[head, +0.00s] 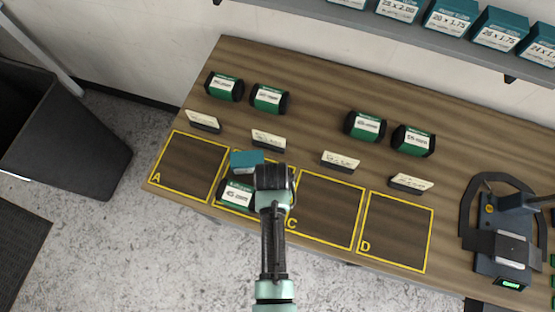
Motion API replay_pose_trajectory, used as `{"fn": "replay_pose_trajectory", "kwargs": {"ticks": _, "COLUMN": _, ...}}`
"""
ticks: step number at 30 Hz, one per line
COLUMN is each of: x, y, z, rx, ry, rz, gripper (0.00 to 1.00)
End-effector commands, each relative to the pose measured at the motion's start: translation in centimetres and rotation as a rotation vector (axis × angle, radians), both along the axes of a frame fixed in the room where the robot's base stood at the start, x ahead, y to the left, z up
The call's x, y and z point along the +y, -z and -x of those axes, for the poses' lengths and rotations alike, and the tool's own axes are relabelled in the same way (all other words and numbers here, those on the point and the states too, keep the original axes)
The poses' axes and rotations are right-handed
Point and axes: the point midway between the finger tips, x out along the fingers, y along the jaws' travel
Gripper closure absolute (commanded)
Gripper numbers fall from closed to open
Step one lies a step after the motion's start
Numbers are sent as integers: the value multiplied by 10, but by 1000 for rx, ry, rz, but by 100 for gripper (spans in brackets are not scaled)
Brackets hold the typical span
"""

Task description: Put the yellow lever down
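I cannot make out a yellow lever in the head view. The only yellow I see is the outlines of the marked squares and a small orange-yellow spot (489,208) on the dark device at the right. My gripper (268,176) is over the bench between squares B and C, seen from above, with its fingers hidden by the wrist. A teal block (246,159) shows just left of it; I cannot tell whether it is held. A green and black box (238,196) with a white label lies in square B, partly beside my arm.
The wooden bench (460,115) has squares A (190,165), C (330,212) and D (396,232) empty. Several small label cards and green-black boxes stand behind them. A shelf (400,32) with teal boxes is above. A dark bin (65,140) stands at left.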

Motion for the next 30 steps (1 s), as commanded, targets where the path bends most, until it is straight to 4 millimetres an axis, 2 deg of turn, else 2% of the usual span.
{"fn": "replay_pose_trajectory", "kwargs": {"ticks": 3, "x": 0, "y": 10, "z": 1, "rx": 1, "ry": 0, "rz": 0, "gripper": 100}}
{"fn": "replay_pose_trajectory", "kwargs": {"ticks": 15, "x": 0, "y": 15, "z": 0, "rx": -1, "ry": 0, "rz": 0, "gripper": 100}}
{"fn": "replay_pose_trajectory", "kwargs": {"ticks": 16, "x": 0, "y": 14, "z": 0, "rx": -1, "ry": 0, "rz": 0, "gripper": 70}}
{"fn": "replay_pose_trajectory", "kwargs": {"ticks": 18, "x": 0, "y": 14, "z": 0, "rx": -1, "ry": 0, "rz": 0, "gripper": 62}}
{"fn": "replay_pose_trajectory", "kwargs": {"ticks": 30, "x": 0, "y": 7, "z": 1, "rx": 0, "ry": 0, "rz": 0, "gripper": 62}}
